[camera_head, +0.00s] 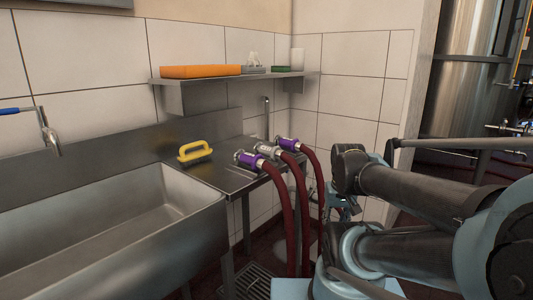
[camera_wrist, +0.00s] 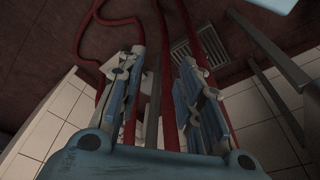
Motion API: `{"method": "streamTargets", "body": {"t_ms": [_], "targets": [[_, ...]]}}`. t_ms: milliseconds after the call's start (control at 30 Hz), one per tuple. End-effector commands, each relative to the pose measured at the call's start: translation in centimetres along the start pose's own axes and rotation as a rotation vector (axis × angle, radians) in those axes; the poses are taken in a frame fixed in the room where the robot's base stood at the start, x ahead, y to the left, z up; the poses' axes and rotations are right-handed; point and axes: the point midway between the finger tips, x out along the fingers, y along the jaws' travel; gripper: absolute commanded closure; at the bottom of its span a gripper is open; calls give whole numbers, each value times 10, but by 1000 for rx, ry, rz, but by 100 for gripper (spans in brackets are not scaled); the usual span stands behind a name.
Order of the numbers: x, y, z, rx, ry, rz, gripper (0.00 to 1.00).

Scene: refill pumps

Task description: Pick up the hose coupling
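Three hose couplings lie side by side on the steel counter (camera_head: 222,178) right of the sink in the head view. The left coupling (camera_head: 249,160) is purple with metal ends, the middle coupling (camera_head: 267,149) is pale grey, and the right coupling (camera_head: 286,143) is purple. Each joins a dark red hose that bends over the counter edge and hangs to the floor. My gripper (camera_wrist: 162,58) is open, with no coupling between its fingers. In the wrist view it faces the floor and red hoses (camera_wrist: 166,50). No coupling can be made out there.
A yellow-handled tool (camera_head: 195,152) sits on the counter left of the couplings. The deep sink (camera_head: 120,220) is at left. A wall shelf (camera_head: 232,78) above holds an orange item (camera_head: 200,71). A floor drain grate (camera_head: 255,283) lies below.

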Motion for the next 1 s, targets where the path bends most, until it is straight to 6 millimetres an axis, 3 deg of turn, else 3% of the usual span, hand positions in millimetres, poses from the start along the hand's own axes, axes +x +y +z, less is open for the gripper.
{"method": "streamTargets", "body": {"t_ms": [33,100,133,267,667,1000], "targets": [[0,0,0,0,0,0,60],[-7,0,5,-3,9,0,44],[-9,-1,5,-7,10,-1,41],[-27,-4,-12,-44,3,-4,41],[-126,-36,-126,-293,-50,-28,41],[-190,-87,-231,-515,-95,-49,41]]}}
